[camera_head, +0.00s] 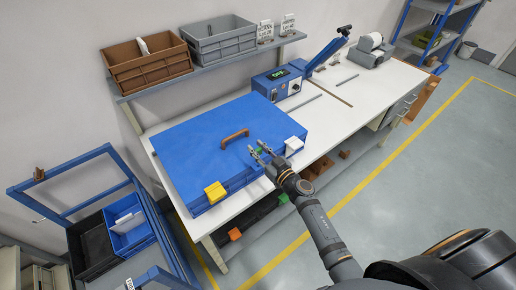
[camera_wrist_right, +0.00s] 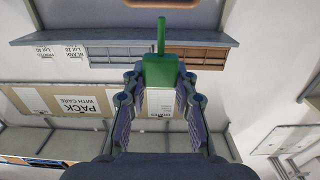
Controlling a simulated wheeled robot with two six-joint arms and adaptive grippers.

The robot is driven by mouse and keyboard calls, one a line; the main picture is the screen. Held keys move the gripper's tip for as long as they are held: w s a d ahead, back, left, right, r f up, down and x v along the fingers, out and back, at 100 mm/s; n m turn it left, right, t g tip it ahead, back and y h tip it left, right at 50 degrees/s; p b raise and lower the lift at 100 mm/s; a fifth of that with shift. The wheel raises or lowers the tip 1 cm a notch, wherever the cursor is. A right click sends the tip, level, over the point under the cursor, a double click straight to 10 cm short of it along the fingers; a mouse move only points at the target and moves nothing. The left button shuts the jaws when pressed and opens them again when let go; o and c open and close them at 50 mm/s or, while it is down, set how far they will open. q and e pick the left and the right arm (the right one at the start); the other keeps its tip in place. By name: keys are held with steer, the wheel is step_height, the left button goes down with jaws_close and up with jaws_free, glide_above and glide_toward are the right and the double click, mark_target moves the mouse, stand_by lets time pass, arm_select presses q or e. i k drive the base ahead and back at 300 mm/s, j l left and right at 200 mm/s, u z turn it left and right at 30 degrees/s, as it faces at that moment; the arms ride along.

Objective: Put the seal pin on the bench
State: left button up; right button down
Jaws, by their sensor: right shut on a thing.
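My right gripper (camera_head: 262,152) is at the front edge of the large blue case (camera_head: 215,135). It is shut on a green seal pin (camera_wrist_right: 160,70), a small block with a thin stem, which shows clearly between the fingertips in the right wrist view (camera_wrist_right: 160,88). In the head view only a little green shows between the fingers, and I cannot tell whether the pin touches the case. The bench (camera_head: 332,118) has a white top, and the case lies closed on it. My left gripper is not in view.
The case has a brown handle (camera_head: 234,138), a yellow latch (camera_head: 215,192) and a white latch (camera_head: 294,145). A blue device (camera_head: 278,85) stands behind it. Brown and grey crates (camera_head: 219,40) sit on the shelf above. Bare bench top lies right of the case.

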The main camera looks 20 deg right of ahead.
mark_target(318, 147)
steer(key=l, duration=0.5)
steer(key=i+l, duration=0.15)
steer(key=l, duration=0.85)
steer(key=i+l, duration=0.25)
